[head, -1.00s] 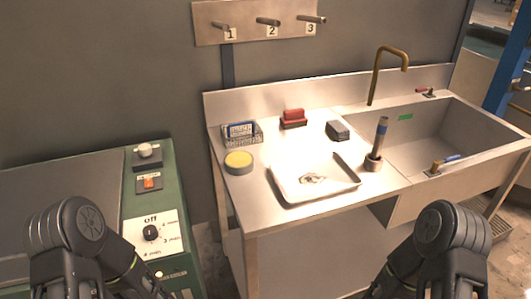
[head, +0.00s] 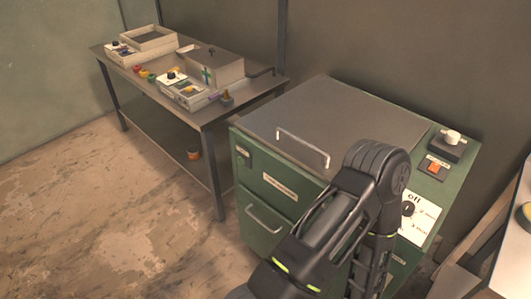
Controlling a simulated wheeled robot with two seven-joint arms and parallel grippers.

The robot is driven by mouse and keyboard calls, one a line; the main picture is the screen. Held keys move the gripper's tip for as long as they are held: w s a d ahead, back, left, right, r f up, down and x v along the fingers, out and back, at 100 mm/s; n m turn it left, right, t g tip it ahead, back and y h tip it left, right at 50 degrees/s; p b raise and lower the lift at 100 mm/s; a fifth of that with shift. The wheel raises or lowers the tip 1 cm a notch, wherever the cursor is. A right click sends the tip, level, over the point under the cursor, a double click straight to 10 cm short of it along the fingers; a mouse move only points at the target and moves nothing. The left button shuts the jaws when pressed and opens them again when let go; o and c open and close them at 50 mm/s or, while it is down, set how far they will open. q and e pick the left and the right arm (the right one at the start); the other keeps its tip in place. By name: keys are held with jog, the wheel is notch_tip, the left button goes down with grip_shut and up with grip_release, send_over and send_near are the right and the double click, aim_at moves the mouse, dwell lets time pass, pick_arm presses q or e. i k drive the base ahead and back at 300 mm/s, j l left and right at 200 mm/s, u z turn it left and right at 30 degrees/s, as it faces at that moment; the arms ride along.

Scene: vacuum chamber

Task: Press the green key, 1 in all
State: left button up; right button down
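A short row of small coloured pieces (head: 144,73), in red, yellow and what looks green, lies on the dark metal table (head: 215,108) at the upper left. They are too small for me to tell surely which is a green key. Control boxes stand on both sides of the row: one at the left (head: 122,54) and one at the right (head: 183,92), each with a black knob. My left arm rises in front of the green cabinet, far from the row. Neither gripper shows in the head view.
An open tray (head: 148,38) and a beige box (head: 212,66) sit farther back. Floor at the left is clear.

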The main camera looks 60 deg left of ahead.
aim_at(241, 160)
jog(key=u, duration=2.35)
